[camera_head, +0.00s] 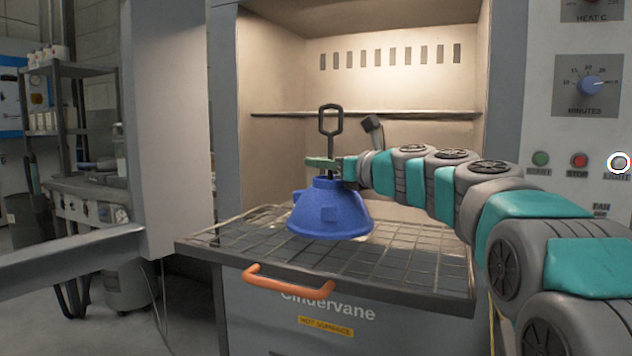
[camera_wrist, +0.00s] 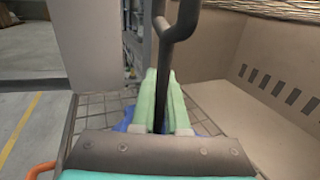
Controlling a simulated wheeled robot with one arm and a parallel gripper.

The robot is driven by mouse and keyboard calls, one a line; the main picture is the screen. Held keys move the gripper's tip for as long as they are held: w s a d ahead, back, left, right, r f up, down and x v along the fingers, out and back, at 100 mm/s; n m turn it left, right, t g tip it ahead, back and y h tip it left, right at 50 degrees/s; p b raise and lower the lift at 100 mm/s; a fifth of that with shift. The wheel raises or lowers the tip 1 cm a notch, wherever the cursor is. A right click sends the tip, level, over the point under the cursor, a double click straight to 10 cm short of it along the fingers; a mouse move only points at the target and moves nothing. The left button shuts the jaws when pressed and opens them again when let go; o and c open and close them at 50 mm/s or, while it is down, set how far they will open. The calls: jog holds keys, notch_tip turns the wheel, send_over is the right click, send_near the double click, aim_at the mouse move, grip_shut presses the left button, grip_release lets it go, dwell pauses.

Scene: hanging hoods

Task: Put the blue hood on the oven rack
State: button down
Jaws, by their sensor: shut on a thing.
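The blue hood (camera_head: 328,212) is upright at the wire oven rack (camera_head: 420,262), which is pulled out of the oven. Its lower rim appears at or just above the wires; I cannot tell whether it touches. A dark stem with a hook loop (camera_head: 330,118) rises from its top. My gripper (camera_head: 322,163) is shut on this stem just above the hood's top. In the wrist view the green fingers (camera_wrist: 160,105) close around the dark stem, and a little of the blue hood (camera_wrist: 122,122) shows below, mostly hidden.
The lit oven chamber (camera_head: 365,85) is open behind the rack, with a ledge across its back wall. An orange handle (camera_head: 288,281) is on the rack's front. The open door (camera_head: 165,120) stands at left, the control panel (camera_head: 578,110) at right. Bare rack lies around the hood.

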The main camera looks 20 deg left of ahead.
aim_at(342, 184)
jog(key=shift+a, duration=0.3)
notch_tip(342, 184, down, 4)
jog(key=shift+a+r+b, duration=0.15)
jog(key=shift+r+b, duration=0.05)
jog(key=shift+b, duration=0.7)
jog(key=shift+r, duration=0.1)
jog(key=c, duration=0.9)
grip_release()
jog(key=shift+w, duration=0.1)
jog(key=v, duration=1.2)
jog(key=shift+p, duration=0.4)
